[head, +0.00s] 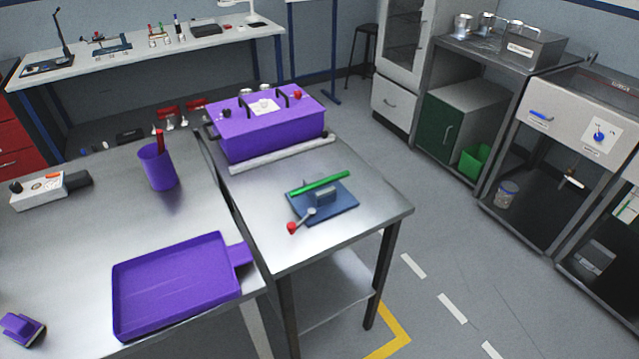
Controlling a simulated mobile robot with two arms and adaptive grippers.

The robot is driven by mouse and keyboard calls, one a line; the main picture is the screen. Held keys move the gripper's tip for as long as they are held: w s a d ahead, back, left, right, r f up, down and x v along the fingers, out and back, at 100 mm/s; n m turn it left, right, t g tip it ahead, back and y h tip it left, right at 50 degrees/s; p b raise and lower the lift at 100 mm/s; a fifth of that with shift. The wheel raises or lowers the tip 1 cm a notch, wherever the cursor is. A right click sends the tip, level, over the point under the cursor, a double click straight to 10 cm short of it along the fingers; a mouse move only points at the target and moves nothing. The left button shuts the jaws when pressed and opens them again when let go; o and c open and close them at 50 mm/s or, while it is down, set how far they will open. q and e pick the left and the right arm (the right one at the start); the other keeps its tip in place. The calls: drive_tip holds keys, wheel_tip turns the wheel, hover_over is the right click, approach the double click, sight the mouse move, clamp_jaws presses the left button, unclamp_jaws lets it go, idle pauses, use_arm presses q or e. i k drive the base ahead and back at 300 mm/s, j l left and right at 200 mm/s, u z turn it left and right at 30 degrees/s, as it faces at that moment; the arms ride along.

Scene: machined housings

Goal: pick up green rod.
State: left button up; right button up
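A green rod (319,183) lies across the top of a grey fixture on a blue base plate (340,206), on the metal table at the centre. The rod slopes slightly up to the right, and both its ends stick out past the fixture. A lever with a red knob (292,228) reaches from the fixture toward the lower left. Neither of my grippers shows in the head view.
A purple box with black handles (262,137) stands behind the fixture, with a pale bar (283,156) before it. On the left table are a purple tray (240,254), a purple cup (158,170) and a grey device (38,191). Bare metal (262,215) lies left of the fixture.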

sight(309, 188)
drive_tip(key=u, duration=0.45)
drive_tip(key=i+l+u, duration=0.1)
drive_tip(key=u, duration=0.35)
drive_tip(key=l+u, duration=0.15)
drive_tip(key=u, duration=0.35)
drive_tip(key=l+u, duration=0.25)
drive_tip(key=l, duration=0.25)
drive_tip(key=l+u, duration=0.25)
drive_tip(key=l, duration=0.2)
drive_tip(key=k+l+u, duration=0.1)
drive_tip(key=l+u, duration=0.15)
drive_tip(key=l, duration=0.25)
drive_tip(key=k+l+u, duration=0.1)
drive_tip(key=l+u, duration=0.15)
drive_tip(key=l, duration=0.2)
drive_tip(key=k+l+u, duration=0.25)
drive_tip(key=l, duration=0.2)
drive_tip(key=i, duration=0.1)
